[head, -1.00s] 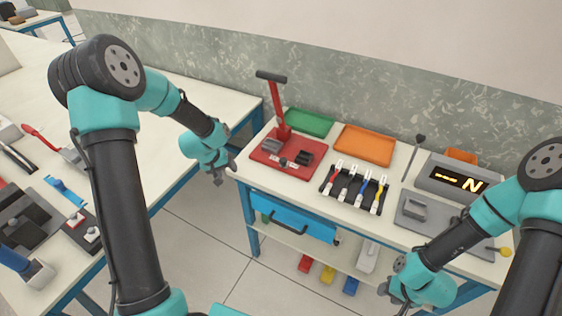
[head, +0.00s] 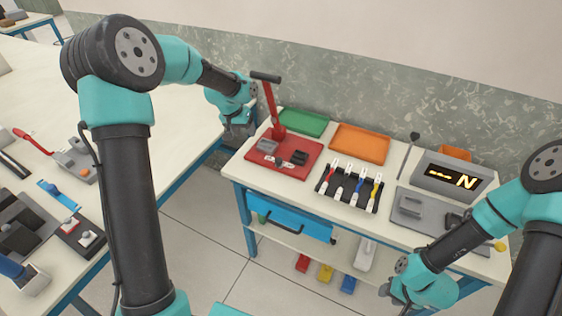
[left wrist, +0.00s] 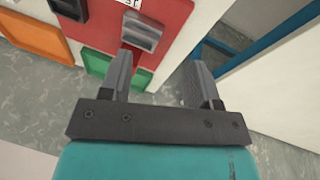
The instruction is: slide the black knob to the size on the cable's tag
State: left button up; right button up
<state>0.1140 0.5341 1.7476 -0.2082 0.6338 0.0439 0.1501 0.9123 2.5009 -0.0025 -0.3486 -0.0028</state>
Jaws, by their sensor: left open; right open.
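The red press (head: 285,172) with its upright red lever (head: 270,105) stands at the left of the narrow bench. A small black knob (head: 279,162) sits near its front edge among white size marks too small to read. Several cables with white tags (head: 350,169) lie in a black rack (head: 326,188); tag text is not readable. My left gripper (head: 238,132) is open and empty, behind and left of the press. In the left wrist view its fingers (left wrist: 158,72) are apart, with the red base (left wrist: 105,22) and a grey block (left wrist: 142,34) beyond. My right gripper (head: 400,290) is at the bench's front right.
Green (head: 304,122) and orange (head: 360,143) trays lie behind the press and rack. The left table (head: 150,100) is separated from the bench by a gap.

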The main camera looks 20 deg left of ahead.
aim_at(279, 159)
pick_arm(q)
jog(key=d+f+m+g, duration=0.1)
jog(key=d, duration=0.3)
jog(key=d+f+m+y, duration=0.1)
jog(key=d+m, duration=0.1)
jog(key=d, duration=0.2)
jog(key=d+f+m+g+y, duration=0.1)
jog(key=d+m, duration=0.1)
jog(key=d, duration=0.3)
jog(key=shift+f+g, duration=0.3)
jog(key=shift+f, duration=0.05)
jog(key=shift+a+f, duration=0.1)
jog(key=shift+f, duration=0.05)
jog(key=shift+f, duration=3.65)
jog(key=shift+c, duration=0.2)
grip_shut()
